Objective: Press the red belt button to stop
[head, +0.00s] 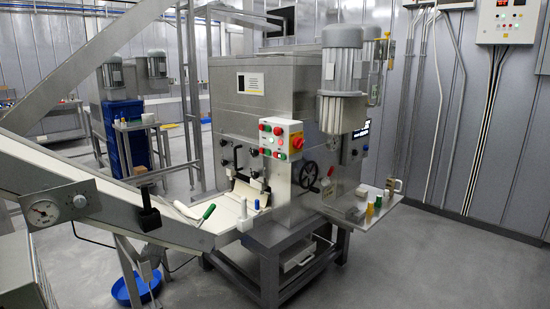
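A small control box (281,138) is fixed to the front of a steel machine (262,95). It carries small red buttons (278,131), green buttons low on its face, and a larger red knob (297,142) on a yellow backing at its right. The labels are too small to read, so I cannot tell which red button is the belt's. Neither of my grippers is in view.
A gauge box (60,204) sits on the belt frame. A steel side shelf (350,212) holds small items at right. A blue basin (136,287) is on the floor. Open floor (430,260) lies at right.

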